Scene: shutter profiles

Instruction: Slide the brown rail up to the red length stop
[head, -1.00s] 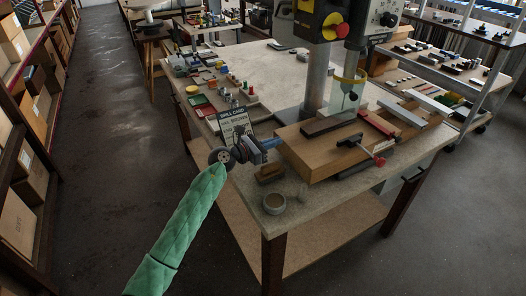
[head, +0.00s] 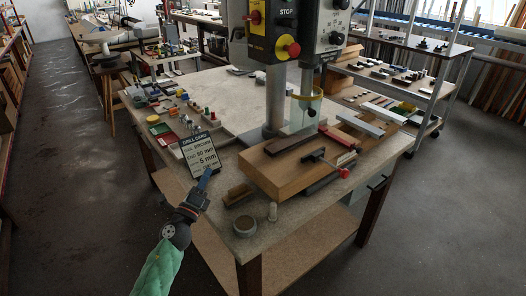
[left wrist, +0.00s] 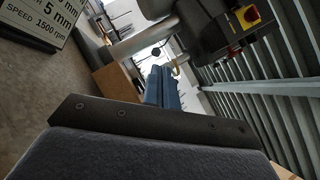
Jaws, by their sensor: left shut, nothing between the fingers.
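The brown rail (head: 291,143) is a dark bar lying on top of the wooden block (head: 270,177) under the drill, in the head view. The red length stop (head: 338,136) shows as a red bar at the right end of the rail; whether they touch I cannot tell. My left gripper (head: 206,178) is left of the block, in front of the drill card, with blue fingers shut and empty. It is apart from the rail. The left wrist view shows the blue fingers (left wrist: 161,88) together. My right gripper is not in view.
The drill card (head: 202,153) stands just behind my left gripper. A black clamp with a red knob (head: 344,173) lies at the block's front. A brush (head: 239,194) and a round pot (head: 245,226) sit near the table's front edge. The drill column (head: 275,100) stands behind the block.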

